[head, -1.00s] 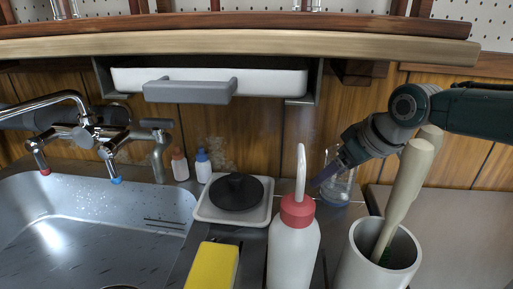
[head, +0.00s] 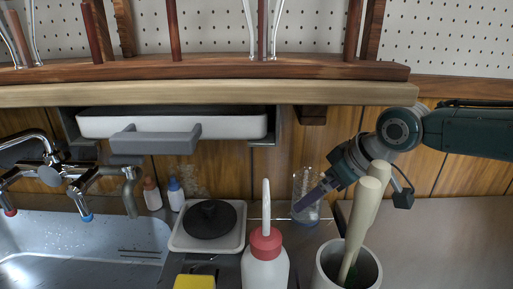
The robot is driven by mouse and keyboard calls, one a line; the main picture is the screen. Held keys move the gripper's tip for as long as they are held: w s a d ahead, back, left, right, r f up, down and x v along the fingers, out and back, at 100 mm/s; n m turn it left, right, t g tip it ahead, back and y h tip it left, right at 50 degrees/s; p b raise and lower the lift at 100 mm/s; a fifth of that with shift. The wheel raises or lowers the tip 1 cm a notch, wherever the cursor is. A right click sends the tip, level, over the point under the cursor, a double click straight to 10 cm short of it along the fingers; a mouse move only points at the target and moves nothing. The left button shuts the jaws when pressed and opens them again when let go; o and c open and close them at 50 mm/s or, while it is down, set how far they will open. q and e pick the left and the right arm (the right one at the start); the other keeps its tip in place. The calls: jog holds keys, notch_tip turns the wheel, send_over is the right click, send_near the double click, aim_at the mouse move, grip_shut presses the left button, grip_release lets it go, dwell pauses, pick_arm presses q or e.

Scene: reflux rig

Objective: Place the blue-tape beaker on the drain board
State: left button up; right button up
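A clear glass beaker (head: 304,180) stands upright behind the red-capped bottle, near the back of the counter. Any blue tape on it is not clear to me. My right gripper (head: 308,198) comes in from the right, and a purple-grey finger slants across the beaker. Only one finger shows clearly, so I cannot tell whether it is shut on the glass. My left gripper is out of view. A wooden ledge with upright pegs (head: 210,72) runs across the top; I cannot tell whether it is the drain board.
A wash bottle (head: 265,268) and a white pot with pestles (head: 368,268) stand in front of the beaker. A white tray with a black lid (head: 183,240), small dropper bottles (head: 175,195) and a sink (head: 80,240) lie left. The right counter (head: 440,235) is clear.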

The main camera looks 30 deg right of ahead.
jog(key=s+d+p, duration=0.1)
jog(key=s+p, duration=0.1)
jog(key=s, duration=0.7)
jog(key=shift+s+d, duration=0.2)
dwell(1.0)
